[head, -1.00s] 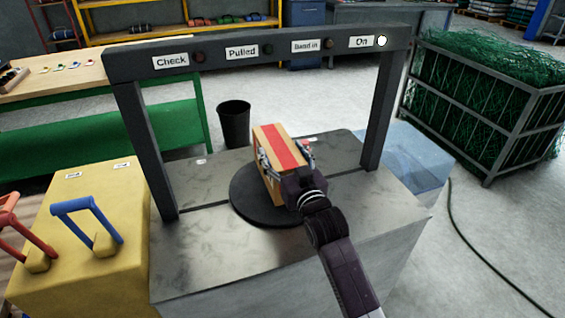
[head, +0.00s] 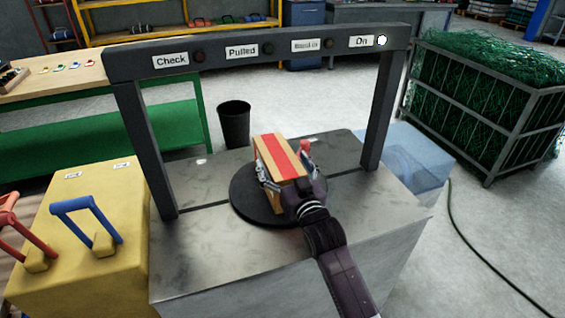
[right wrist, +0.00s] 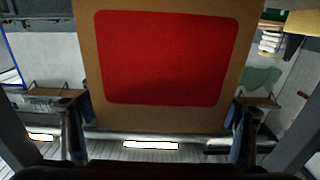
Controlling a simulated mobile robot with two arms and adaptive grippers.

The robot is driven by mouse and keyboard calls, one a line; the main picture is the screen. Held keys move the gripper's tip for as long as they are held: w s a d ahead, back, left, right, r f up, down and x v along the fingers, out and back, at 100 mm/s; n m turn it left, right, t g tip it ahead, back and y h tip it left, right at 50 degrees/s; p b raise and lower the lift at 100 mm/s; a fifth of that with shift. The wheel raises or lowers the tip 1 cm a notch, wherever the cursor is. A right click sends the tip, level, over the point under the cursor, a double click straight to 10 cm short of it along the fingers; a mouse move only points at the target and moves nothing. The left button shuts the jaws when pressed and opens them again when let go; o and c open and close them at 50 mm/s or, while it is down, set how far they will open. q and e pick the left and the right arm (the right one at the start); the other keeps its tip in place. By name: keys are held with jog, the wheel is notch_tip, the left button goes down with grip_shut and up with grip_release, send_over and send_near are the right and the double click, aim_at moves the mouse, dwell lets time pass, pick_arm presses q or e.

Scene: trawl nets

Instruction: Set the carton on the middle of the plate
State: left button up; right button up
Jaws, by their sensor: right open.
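The carton (head: 277,158), tan with a red stripe on top, appears to stand upright on the round dark plate (head: 246,203), around its middle. The plate lies on the grey metal machine top. My right gripper (head: 284,172) is open, with its fingers on either side of the carton. In the head view the right finger stands clear of the carton's side. In the right wrist view the carton's red panel (right wrist: 168,58) fills the space between the fingers (right wrist: 160,120). The carton's underside is hidden. My left gripper is not in view.
A dark frame (head: 250,50) with labels and a lit "On" lamp (head: 382,40) arches over the machine top. A yellow box (head: 85,255) with blue and red levers stands left. A green net cage (head: 485,100) stands right, and a black bin (head: 234,125) behind.

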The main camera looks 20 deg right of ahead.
jog(key=shift+s+r, duration=0.1)
jog(key=shift+r, duration=0.1)
jog(key=s+p, duration=0.5)
jog(key=s, duration=0.7)
jog(key=shift+d, duration=0.2)
jog(key=shift+w+f, duration=0.1)
